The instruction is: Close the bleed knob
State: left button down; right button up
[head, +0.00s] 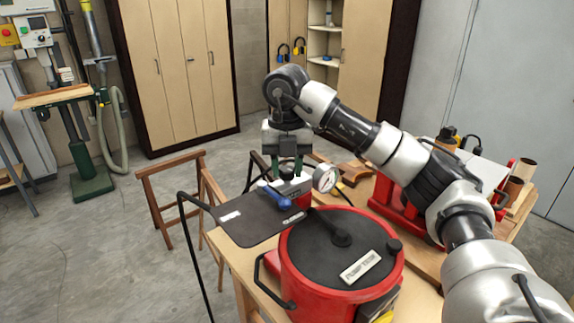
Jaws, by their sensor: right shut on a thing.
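My right gripper (287,166) points down over the pale valve block, its green-tipped fingers at the block's top. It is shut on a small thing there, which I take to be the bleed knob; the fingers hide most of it. The valve block (296,186) carries a round pressure gauge (325,178) on its right and a blue lever (275,196) at its front left. My left gripper is not in view.
A red pot (294,268) with a dark lid stands in front on the wooden table. A dark plate (247,222) with pale labels lies left of the block. Red equipment (391,207) stands to the right. Wooden trestles and open floor are to the left.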

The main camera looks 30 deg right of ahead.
aim_at(287, 168)
jog(key=shift+r+m, duration=0.2)
jog(key=shift+m, duration=0.6)
jog(key=o, duration=0.9)
jog(key=shift+f, duration=0.15)
notch_tip(287, 168, up, 11)
jog(key=shift+f+p, duration=0.1)
jog(key=shift+p, duration=0.7)
jog(key=shift+f, duration=0.1)
